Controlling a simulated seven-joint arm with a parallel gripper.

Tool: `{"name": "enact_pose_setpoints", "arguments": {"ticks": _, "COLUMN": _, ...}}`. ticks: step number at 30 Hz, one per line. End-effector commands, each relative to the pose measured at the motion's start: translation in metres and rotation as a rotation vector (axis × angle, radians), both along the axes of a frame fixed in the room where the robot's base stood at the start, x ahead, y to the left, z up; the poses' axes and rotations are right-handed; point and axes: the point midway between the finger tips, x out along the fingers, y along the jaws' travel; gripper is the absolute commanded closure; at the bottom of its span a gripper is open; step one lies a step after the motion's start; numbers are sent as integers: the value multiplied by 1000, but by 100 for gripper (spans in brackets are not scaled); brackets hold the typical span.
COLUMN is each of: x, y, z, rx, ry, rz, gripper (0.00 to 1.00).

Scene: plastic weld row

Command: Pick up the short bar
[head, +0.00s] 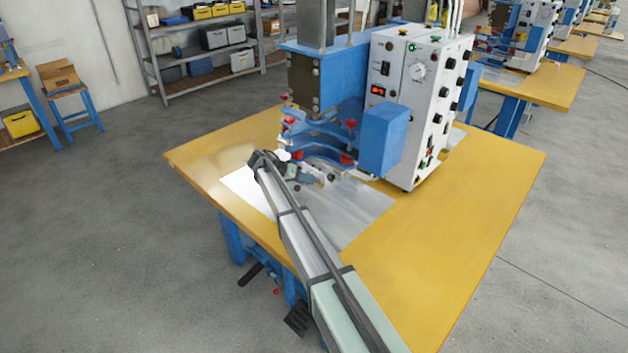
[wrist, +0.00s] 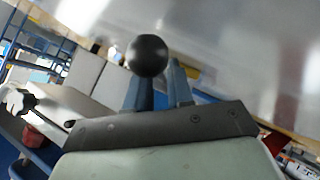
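My gripper's two blue-grey fingers (wrist: 160,82) show in the wrist view, standing apart with a narrow gap between them. A black ball knob (wrist: 147,55) covers the tip of the left finger; I cannot tell whether they touch. Pale grey blocks (wrist: 88,75) lie left of the fingers. I cannot tell whether one of these is the short bar. In the head view my arm reaches over the metal sheet to the press's front, and its end hides much there. Small pale metal parts (head: 322,178) show beside it. No bar is clearly seen between the fingers.
The blue press head (head: 325,80) with red knobs and the white control cabinet (head: 415,105) stand close behind my arm's end. A metal sheet (head: 352,212) lies on the yellow table (head: 455,225). The table's right side is clear.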

Motion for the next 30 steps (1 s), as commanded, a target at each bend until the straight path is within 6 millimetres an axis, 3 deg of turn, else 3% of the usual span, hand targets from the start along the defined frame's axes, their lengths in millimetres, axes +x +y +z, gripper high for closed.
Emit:
{"name": "enact_pose_setpoints", "arguments": {"ticks": 6, "x": 0, "y": -1, "z": -1, "rx": 0, "ry": -1, "rz": 1, "gripper": 78}}
{"name": "enact_pose_setpoints", "arguments": {"ticks": 13, "x": 0, "y": 0, "z": 0, "rx": 1, "ry": 0, "rz": 1, "gripper": 99}}
{"name": "enact_pose_setpoints", "arguments": {"ticks": 30, "x": 0, "y": 0, "z": 2, "rx": -1, "ry": -2, "rz": 1, "gripper": 100}}
